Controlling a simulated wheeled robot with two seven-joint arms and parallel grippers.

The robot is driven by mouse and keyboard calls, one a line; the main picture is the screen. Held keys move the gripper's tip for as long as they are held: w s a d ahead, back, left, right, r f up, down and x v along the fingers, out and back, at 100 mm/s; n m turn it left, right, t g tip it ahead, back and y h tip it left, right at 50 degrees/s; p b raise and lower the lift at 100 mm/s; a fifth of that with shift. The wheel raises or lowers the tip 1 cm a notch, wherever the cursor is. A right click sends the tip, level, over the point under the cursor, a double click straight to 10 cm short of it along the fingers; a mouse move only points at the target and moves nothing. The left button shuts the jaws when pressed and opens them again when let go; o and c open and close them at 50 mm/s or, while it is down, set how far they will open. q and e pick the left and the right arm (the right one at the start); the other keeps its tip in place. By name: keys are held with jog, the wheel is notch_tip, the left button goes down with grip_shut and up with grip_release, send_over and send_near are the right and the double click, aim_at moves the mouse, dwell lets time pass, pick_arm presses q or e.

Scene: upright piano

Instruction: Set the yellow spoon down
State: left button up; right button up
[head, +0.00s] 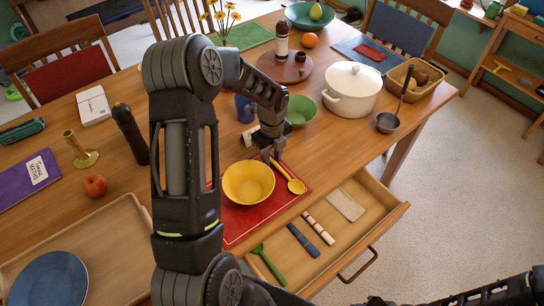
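The yellow spoon (294,185) is at the right side of the yellow bowl (248,183), over the red placemat (258,213). Its bowl end points toward the lower right and its handle runs up to my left gripper (271,157). The gripper's fingers are at the handle's upper end, pointing down. The fingertips are small and dark, so I cannot tell whether they are shut on the handle. I also cannot tell whether the spoon touches the mat. My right gripper is out of view; only part of that arm shows at the lower right.
An open drawer (376,207) below the table's front edge holds a green spatula (268,264) and other items. A green bowl (301,110), blue cup (244,109) and white pot (352,89) stand behind the spoon. A tray (105,248) lies at left.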

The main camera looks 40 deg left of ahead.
pick_arm(q)
jog(key=shift+o, duration=0.2)
jog(key=shift+r, duration=0.15)
jog(key=shift+r, duration=0.2)
notch_tip(320, 180, up, 12)
jog(key=b, duration=0.1)
jog(key=shift+f, duration=0.15)
